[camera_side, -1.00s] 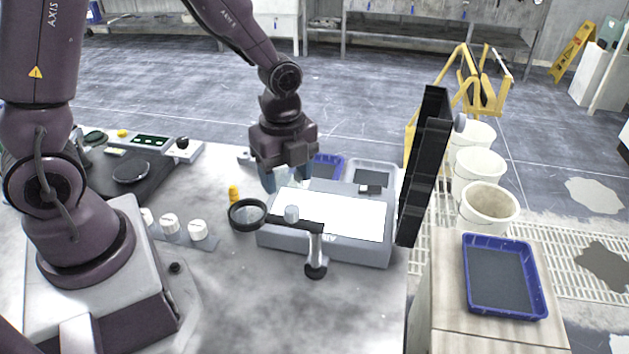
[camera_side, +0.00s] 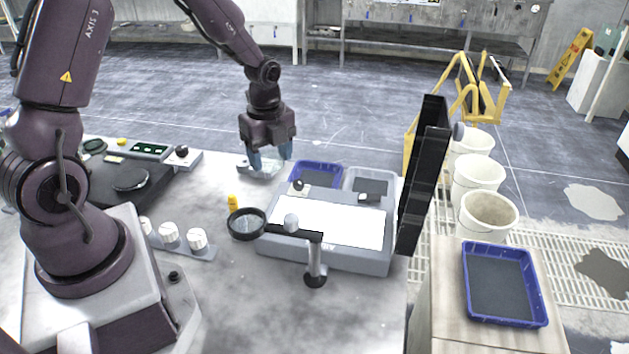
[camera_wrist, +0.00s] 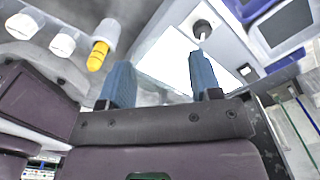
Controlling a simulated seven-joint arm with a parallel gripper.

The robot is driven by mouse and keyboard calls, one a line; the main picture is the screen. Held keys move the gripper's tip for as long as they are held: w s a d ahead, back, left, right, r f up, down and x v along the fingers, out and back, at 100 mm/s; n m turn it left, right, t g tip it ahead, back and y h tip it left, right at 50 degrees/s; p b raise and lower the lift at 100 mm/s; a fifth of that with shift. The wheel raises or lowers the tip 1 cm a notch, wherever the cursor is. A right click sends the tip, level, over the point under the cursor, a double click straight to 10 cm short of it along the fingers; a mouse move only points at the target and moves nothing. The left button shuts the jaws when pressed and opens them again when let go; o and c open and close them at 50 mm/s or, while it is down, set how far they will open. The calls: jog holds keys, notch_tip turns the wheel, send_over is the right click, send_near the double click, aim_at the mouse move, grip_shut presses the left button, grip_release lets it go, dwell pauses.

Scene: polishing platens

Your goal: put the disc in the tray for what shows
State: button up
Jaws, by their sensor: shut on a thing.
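My gripper (camera_side: 270,160) hangs above the table's far side, left of the blue tray and behind the light box. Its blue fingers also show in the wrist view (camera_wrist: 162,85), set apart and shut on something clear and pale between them. I take this to be the disc (camera_wrist: 160,92); its outline is faint and I cannot make out any marks on it. Another blue tray (camera_side: 467,300) lies on the side stand.
The lit light box (camera_side: 265,252) sits mid-table, with a magnifier (camera_side: 247,224) on a stand in front. A tall black panel (camera_side: 420,180) rises at its right. A low grey tray-like piece lies under my gripper.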

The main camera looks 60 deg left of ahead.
jog(key=shift+w+a, duration=0.2)
jog(key=shift+w, duration=0.35)
jog(key=w+a+f, duration=0.3)
jog(key=w+f, duration=0.1)
jog(key=w, duration=0.4)
send_over(316, 181)
jog(key=shift+m, duration=0.3)
jog(key=f, duration=0.5)
jog(key=shift+s, duration=0.25)
jog(key=shift+w+f, duration=0.15)
jog(key=shift+f, duration=0.8)
jog(key=shift+w+f, duration=0.1)
jog(key=shift+f, duration=0.8)
jog(key=shift+f, duration=0.1)
jog(key=o, duration=1)
jog(key=shift+o, duration=0.3)
